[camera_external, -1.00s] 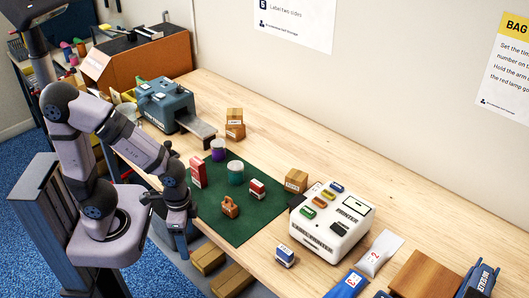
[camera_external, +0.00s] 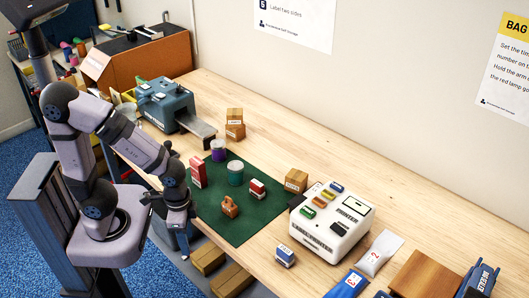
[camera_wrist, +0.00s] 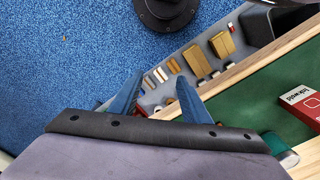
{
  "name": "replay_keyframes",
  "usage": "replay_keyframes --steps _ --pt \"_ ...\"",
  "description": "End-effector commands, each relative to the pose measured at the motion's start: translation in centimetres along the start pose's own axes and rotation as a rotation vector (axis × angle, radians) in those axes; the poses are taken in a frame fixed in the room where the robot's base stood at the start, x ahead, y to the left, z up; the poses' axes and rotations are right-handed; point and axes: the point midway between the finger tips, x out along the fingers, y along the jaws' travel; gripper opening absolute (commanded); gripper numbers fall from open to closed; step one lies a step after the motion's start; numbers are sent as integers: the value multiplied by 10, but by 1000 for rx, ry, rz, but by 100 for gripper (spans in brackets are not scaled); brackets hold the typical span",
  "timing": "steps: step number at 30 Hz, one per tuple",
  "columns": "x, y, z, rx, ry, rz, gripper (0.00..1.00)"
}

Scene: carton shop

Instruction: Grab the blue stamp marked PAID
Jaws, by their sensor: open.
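A small blue and white block (camera_external: 285,256) stands near the front edge of the table, in front of the white printer. It looks like the stamp, but its lettering is too small to read for certain. It does not show clearly in the wrist view. My gripper (camera_external: 184,243) hangs off the front edge of the table, left of the green mat and well left of the block. In the wrist view its two blue fingers (camera_wrist: 157,100) are apart with nothing between them.
The green mat (camera_external: 245,222) holds a red box (camera_external: 198,172), a teal-banded jar (camera_external: 235,173), a red and white block (camera_external: 257,189) and a brown item (camera_external: 230,207). The white printer (camera_external: 330,228) carries several coloured blocks. Cartons (camera_external: 207,258) lie below the table edge.

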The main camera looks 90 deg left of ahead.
Motion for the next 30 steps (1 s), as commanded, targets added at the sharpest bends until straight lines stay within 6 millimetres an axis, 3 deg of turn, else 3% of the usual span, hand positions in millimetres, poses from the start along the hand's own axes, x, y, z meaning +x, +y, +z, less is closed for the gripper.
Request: replay_keyframes --steps 5,8,14,19,24,27,30 --pt "0 -6 -8 3 26 -16 43" --pt "0 -19 -28 14 89 -51 43" --pt "-10 -59 -102 81 329 -156 43" --pt "-36 -80 -176 202 591 -208 43" --pt "-67 -71 -236 388 850 -168 43" --pt "-83 -52 -255 512 978 -89 43" --pt "-89 -31 -260 627 1067 24 43"
